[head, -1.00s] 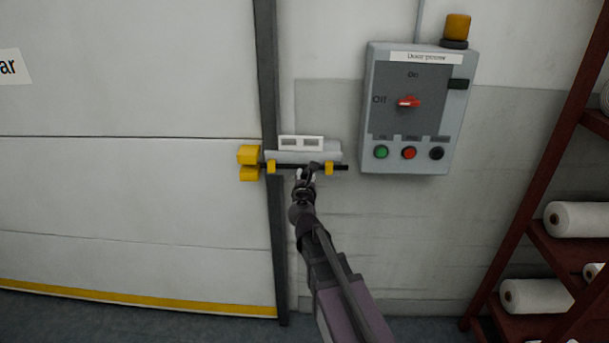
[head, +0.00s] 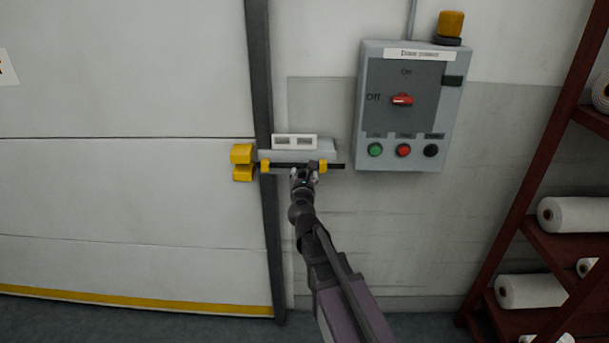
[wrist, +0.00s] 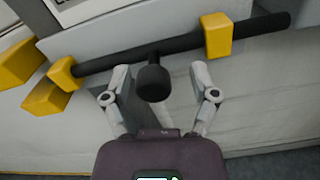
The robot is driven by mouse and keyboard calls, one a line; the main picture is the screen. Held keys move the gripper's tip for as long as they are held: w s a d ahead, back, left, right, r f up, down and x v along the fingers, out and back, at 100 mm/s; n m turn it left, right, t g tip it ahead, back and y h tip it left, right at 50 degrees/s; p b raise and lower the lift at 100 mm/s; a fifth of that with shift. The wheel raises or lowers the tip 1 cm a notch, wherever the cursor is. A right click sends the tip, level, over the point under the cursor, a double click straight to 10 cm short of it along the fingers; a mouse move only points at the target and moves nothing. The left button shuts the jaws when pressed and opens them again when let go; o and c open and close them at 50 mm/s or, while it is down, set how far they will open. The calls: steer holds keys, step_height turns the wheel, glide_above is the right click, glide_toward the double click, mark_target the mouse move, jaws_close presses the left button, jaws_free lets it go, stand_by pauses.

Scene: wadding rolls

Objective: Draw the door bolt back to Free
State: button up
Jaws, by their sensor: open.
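The door bolt is a black bar (wrist: 185,42) that runs through two yellow guides on a grey plate. It also shows in the head view (head: 336,166). A black knob (wrist: 153,82) sticks out from the bar between the guides. My gripper (wrist: 160,80) is open, with one finger on each side of the knob and gaps showing. Two yellow blocks (head: 242,162) sit on the door edge left of the bolt. The bar's left end reaches the near guide; its exact end is unclear. A white two-part label (head: 294,142) sits above, its words unreadable.
A grey control box (head: 407,105) with a red switch and several buttons hangs right of the bolt, an amber lamp (head: 451,24) above it. A dark red rack (head: 530,190) with white rolls stands at the right. Wall below the bolt is clear.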

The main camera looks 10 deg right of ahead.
steer(key=shift+s, duration=0.1)
steer(key=s+a, duration=0.1)
steer(key=s, duration=0.6)
steer(key=shift+s+a, duration=0.15)
stand_by(0.4)
steer(key=s+d+f+m+g+h+p, duration=0.2)
steer(key=s+d+m+g+p, duration=0.15)
steer(key=d+m, duration=0.4)
steer(key=s+d+f+m+g+h+p, duration=0.25)
steer(key=d+m+g, duration=0.2)
steer(key=m, duration=0.65)
steer(key=s+a+f+m+g+y+p, duration=0.2)
steer(key=s+m+g+y, duration=0.1)
steer(key=s+m+g, duration=0.2)
steer(key=s+a+f+m+g+y+p, duration=0.2)
steer(key=s+m+g+y, duration=0.2)
steer(key=s+m, duration=0.4)
steer(key=shift+s+a+g, duration=0.35)
steer(key=shift+g, duration=0.05)
steer(key=shift+f, duration=0.1)
stand_by(0.3)
